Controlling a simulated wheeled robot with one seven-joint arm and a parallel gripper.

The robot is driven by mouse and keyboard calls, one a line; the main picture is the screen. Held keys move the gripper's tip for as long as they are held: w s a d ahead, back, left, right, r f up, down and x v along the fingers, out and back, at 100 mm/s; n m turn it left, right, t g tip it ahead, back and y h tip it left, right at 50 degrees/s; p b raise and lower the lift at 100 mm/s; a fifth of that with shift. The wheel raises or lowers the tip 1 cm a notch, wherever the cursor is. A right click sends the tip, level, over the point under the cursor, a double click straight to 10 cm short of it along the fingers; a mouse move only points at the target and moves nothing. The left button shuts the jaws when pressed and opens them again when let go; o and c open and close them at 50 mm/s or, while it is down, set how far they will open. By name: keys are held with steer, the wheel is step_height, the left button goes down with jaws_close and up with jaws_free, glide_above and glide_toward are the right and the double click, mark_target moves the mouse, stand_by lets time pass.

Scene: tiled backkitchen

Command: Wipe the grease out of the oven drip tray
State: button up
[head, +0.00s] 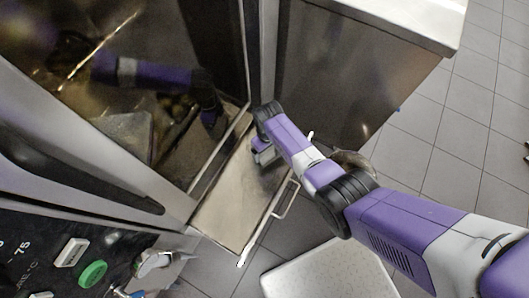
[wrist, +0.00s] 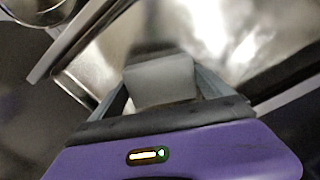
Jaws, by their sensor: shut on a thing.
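The oven drip tray (head: 228,208) is a shallow metal tray sticking out below the oven's glass door. Its bare metal also shows in the wrist view (wrist: 225,35), with bright reflections. My gripper (head: 262,156) is over the far right part of the tray. In the wrist view its two fingers are shut on a pale grey block (wrist: 160,82), which looks like a sponge or pad. A dark patch lies just beyond the block; I cannot tell grease from shadow or reflection. My arm and gripper hide part of the tray, and contact with it is unclear.
The oven's dark glass door (head: 150,75) stands close on the left and mirrors my arm. A handle (head: 286,198) juts from the tray's right side. A steel cabinet (head: 330,75) stands behind. A pale speckled surface (head: 330,272) is at the front. Tiled floor (head: 440,150) is open at right.

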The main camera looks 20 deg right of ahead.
steer(key=shift+w+d+b, duration=0.4)
steer(key=shift+w+d, duration=0.15)
steer(key=shift+d, duration=0.25)
steer(key=shift+w+d+b, duration=0.35)
steer(key=shift+w+d, duration=0.15)
steer(key=shift+d, duration=0.3)
step_height(320, 180, up, 6)
steer(key=p, duration=0.6)
steer(key=shift+r, duration=0.1)
steer(key=shift+r, duration=0.1)
step_height(320, 180, up, 3)
steer(key=p, duration=0.3)
steer(key=shift+f+b, duration=0.2)
steer(key=shift+b, duration=0.1)
